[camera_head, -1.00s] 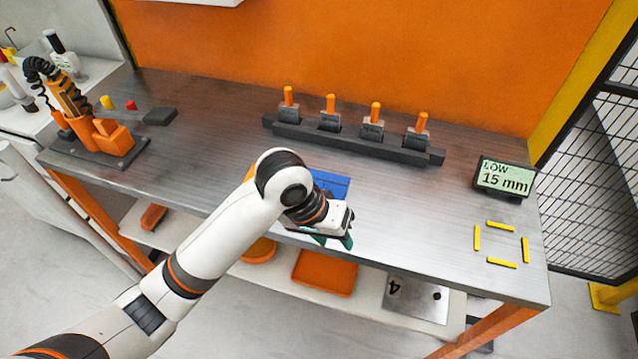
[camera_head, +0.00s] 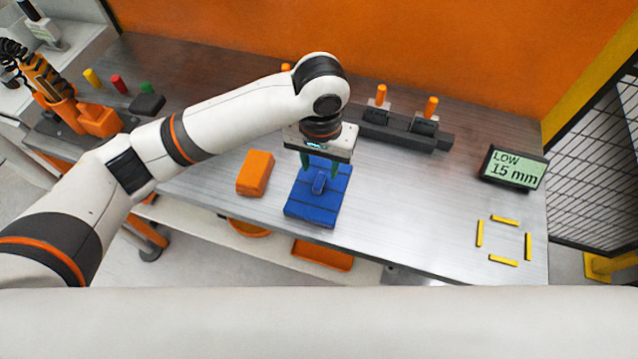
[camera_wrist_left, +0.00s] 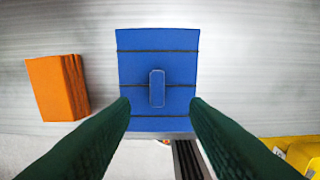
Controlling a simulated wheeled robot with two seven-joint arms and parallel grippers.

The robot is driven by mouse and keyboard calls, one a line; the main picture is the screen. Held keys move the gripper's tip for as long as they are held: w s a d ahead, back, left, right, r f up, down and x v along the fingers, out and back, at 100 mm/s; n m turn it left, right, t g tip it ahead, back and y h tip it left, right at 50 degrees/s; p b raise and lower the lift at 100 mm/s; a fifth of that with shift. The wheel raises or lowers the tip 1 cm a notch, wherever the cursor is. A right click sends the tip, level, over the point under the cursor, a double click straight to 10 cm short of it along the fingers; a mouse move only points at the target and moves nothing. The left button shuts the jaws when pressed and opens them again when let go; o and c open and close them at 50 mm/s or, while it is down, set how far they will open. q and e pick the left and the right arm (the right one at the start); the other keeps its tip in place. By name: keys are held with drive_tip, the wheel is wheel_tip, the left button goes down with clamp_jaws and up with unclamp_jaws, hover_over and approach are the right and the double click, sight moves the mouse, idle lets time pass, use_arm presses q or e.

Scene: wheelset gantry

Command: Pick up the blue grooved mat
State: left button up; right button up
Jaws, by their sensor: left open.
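The blue grooved mat (camera_head: 312,207) lies flat on the metal bench near its front edge. It has dark grooves across it and a small raised blue grip in its middle. It also shows in the left wrist view (camera_wrist_left: 136,68), with the grip between and beyond the fingertips. My left gripper (camera_head: 320,170) points down above the mat. Its two green fingers are apart, and nothing is held between them; the fingers also show in the left wrist view (camera_wrist_left: 160,108). My right gripper is not in view.
An orange block (camera_head: 255,173) lies just left of the mat. A dark rack (camera_head: 392,135) with orange-topped pieces stands behind. A display (camera_head: 514,168) reading LOW 15 mm and yellow corner strips (camera_head: 503,240) are on the right. The bench between mat and strips is clear.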

sight(319, 180)
use_arm(q)
drive_tip(key=shift+w+f, duration=0.3)
drive_tip(key=shift+f, duration=0.5)
wheel_tip(319, 180, down, 4)
drive_tip(key=shift+s+a+f+p, duration=0.1)
drive_tip(key=shift+a+f+p, duration=0.05)
drive_tip(key=shift+p, duration=0.45)
drive_tip(key=shift+f, duration=0.4)
drive_tip(key=shift+c, duration=0.3)
clamp_jaws()
